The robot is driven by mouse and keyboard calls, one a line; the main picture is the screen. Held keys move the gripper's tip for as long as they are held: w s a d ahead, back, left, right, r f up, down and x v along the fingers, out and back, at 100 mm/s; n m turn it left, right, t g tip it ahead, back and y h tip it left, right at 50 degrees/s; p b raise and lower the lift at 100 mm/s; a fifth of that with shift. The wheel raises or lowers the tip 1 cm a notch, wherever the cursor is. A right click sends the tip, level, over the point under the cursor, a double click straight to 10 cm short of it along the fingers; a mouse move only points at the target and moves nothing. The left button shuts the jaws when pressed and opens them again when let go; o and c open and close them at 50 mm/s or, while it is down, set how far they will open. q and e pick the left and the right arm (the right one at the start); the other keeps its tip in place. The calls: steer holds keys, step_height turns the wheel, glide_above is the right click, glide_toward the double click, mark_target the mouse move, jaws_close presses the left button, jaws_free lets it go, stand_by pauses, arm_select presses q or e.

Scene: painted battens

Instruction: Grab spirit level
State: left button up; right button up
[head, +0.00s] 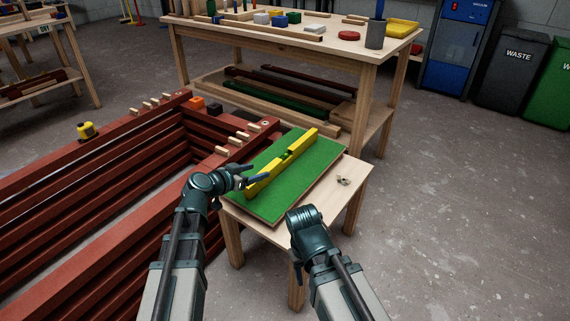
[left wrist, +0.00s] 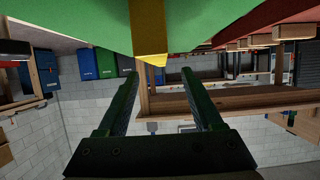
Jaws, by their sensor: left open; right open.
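The yellow spirit level (head: 292,152) lies on a green mat (head: 268,202) on a small wooden table. It runs diagonally, its near end close to my left gripper (head: 254,175). My left gripper is open and empty at that near end. In the left wrist view, the end of the yellow level (left wrist: 150,35) shows beyond and above the open fingers (left wrist: 162,88), against the green mat (left wrist: 80,22). My right gripper (head: 298,270) hangs in front of the small table's near side, away from the level; its fingers are mostly hidden by my wrist.
A small metal piece (head: 344,181) lies on the small table's bare wood, right of the mat. Stacked red battens (head: 110,165) fill the left, with wooden pegs on top. A larger workbench (head: 330,42) with blocks and a cup (head: 376,34) stands behind. The floor at right is clear.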

mark_target(270, 166)
arm_select(q)
steer(key=b+x, duration=0.2)
steer(key=x, duration=0.7)
steer(key=shift+w+d+b, duration=0.3)
steer(key=shift+d+b, duration=0.05)
steer(key=shift+b, duration=0.05)
steer(key=shift+s, duration=0.1)
jaws_close()
stand_by(1.0)
